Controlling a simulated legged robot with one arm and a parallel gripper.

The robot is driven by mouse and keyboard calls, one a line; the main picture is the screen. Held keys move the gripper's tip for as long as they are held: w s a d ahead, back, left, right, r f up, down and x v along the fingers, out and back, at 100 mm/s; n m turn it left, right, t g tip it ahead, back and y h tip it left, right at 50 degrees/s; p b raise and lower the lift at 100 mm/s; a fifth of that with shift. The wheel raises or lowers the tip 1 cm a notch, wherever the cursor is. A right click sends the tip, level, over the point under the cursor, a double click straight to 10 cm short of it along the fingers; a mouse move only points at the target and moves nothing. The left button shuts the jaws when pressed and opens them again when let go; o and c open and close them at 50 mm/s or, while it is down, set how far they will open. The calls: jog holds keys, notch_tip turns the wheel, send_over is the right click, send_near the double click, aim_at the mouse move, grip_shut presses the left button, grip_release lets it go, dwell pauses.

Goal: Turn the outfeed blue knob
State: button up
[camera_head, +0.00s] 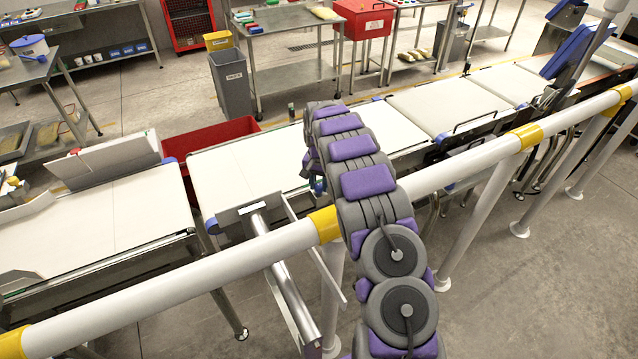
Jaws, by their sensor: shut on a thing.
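My grey and purple arm rises from the bottom, crosses over the white rail and bends down at its far end beside the middle belt. My gripper is hidden behind the arm links, so its jaws and anything between them do not show. A small blue piece (318,187) shows at the left edge of the arm, near the right edge of the middle belt (235,178). I cannot tell whether it is the outfeed knob. Other blue pieces sit at belt corners: one at the middle belt's near left corner (212,226) and one by the right belt (440,138).
The white rail (190,280) with yellow bands runs across in front of the belts. A red bin (208,138) stands behind the gap between the left and middle belts. A grey bin (232,85) and worktables stand farther back. Open floor shows at lower right.

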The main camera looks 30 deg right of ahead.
aim_at(319, 185)
jog(key=c, duration=0.3)
jog(key=shift+a+r+m+p, duration=0.1)
jog(key=shift+r+m+p, duration=0.1)
jog(key=shift+m+p, duration=0.65)
jog(key=shift+c, duration=0.2)
jog(key=shift+f+m+p, duration=0.2)
jog(key=shift+m+p, duration=0.55)
jog(key=shift+m, duration=0.3)
jog(key=o, duration=1)
jog(key=shift+o, duration=0.2)
jog(key=shift+r, duration=0.15)
notch_tip(319, 185, up, 17)
jog(key=p, duration=0.2)
jog(key=shift+p, duration=0.35)
